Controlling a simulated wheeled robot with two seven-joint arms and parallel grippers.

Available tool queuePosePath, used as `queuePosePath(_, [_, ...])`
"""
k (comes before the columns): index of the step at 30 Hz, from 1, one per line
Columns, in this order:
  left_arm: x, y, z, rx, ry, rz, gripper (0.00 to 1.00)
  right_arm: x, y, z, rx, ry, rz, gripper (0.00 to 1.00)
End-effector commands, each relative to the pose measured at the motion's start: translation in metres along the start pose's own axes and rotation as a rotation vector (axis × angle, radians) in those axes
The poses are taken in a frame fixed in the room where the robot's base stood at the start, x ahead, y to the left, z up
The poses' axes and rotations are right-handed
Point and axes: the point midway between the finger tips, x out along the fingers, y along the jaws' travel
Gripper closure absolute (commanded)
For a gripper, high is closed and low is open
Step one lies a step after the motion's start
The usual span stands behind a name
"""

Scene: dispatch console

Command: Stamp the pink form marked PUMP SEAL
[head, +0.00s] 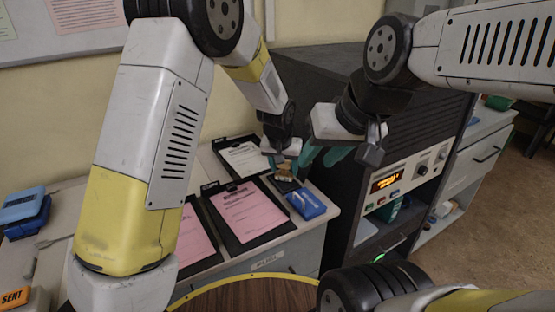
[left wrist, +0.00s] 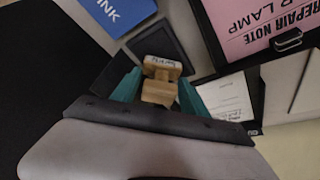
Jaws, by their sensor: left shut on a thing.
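My left gripper (head: 281,158) is shut on a wooden stamp (left wrist: 161,80), whose pale end carries small lettering. The stamp (head: 284,171) is at a dark ink pad (left wrist: 155,42) beside a blue lid marked INK (left wrist: 122,10); I cannot tell whether they touch. The lid also shows in the head view (head: 306,204). One pink form (head: 248,211) lies on a black clipboard; in the left wrist view it reads REPAIR NOTE and LAMP (left wrist: 265,28). Another pink form (head: 196,243) lies left of it, its print too small to read. My right gripper (head: 322,157) is open and appears empty.
A white form (head: 242,158) on a clipboard lies behind the pink ones. The dark console (head: 405,185) with a lit display stands close on the right. A blue box (head: 24,212) and an orange SENT block (head: 14,298) are at far left.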

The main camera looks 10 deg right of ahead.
Motion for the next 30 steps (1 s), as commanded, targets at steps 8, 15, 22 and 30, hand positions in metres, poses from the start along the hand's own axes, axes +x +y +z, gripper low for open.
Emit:
queuePosePath(8, [-0.001,0.0,0.001,0.0,-0.004,-0.001,0.74,0.0,0.0,0.0,0.0,0.0,0.0,0.64])
queuePosePath(15, [-0.019,0.0,-0.007,0.0,-0.001,0.0,0.74,0.0,0.0,0.0,0.0,0.0,0.0,0.64])
queuePosePath(22, [-0.037,0.0,-0.015,0.0,0.0,0.0,0.74,0.0,0.0,0.0,0.0,0.0,0.0,0.64])
queuePosePath(30, [-0.057,0.0,-0.023,0.0,0.0,0.0,0.74,0.0,0.0,0.0,0.0,0.0,0.0,0.64])
